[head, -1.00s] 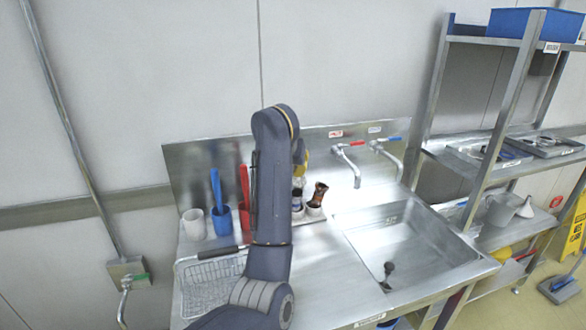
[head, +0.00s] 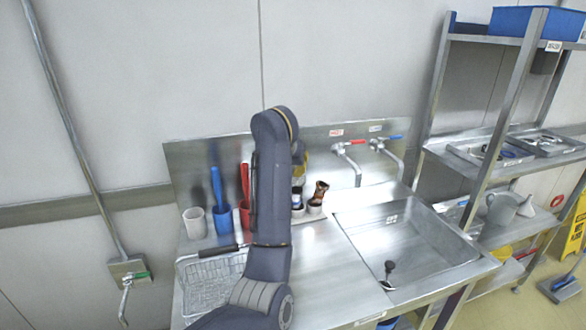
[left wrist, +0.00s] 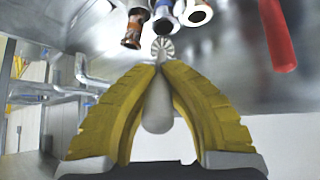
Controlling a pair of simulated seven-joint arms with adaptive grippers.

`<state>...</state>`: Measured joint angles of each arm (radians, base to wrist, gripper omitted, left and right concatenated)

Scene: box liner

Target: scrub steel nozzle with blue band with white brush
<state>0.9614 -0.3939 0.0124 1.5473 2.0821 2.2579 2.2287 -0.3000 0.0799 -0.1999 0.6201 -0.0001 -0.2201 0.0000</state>
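My left gripper (left wrist: 160,80) has its yellow fingers closed on the white brush (left wrist: 156,110). The brush's pale round bristle head (left wrist: 163,47) points away past the fingertips. Just beyond it, in the left wrist view, stands the steel nozzle with the blue band (left wrist: 163,22), between a copper-coloured nozzle (left wrist: 133,30) and a pale nozzle (left wrist: 197,13). I cannot tell whether the bristles touch the nozzle. In the head view the banded nozzle (head: 297,197) shows beside my arm, which hides most of the gripper and brush. My right gripper is in neither view.
A white cup (head: 195,223) stands empty at the left, next to a blue brush (head: 218,190) and a red brush (head: 245,185) in cups. A wire basket (head: 208,285) lies in front. The sink (head: 430,250) is at the right, under two taps (head: 352,165).

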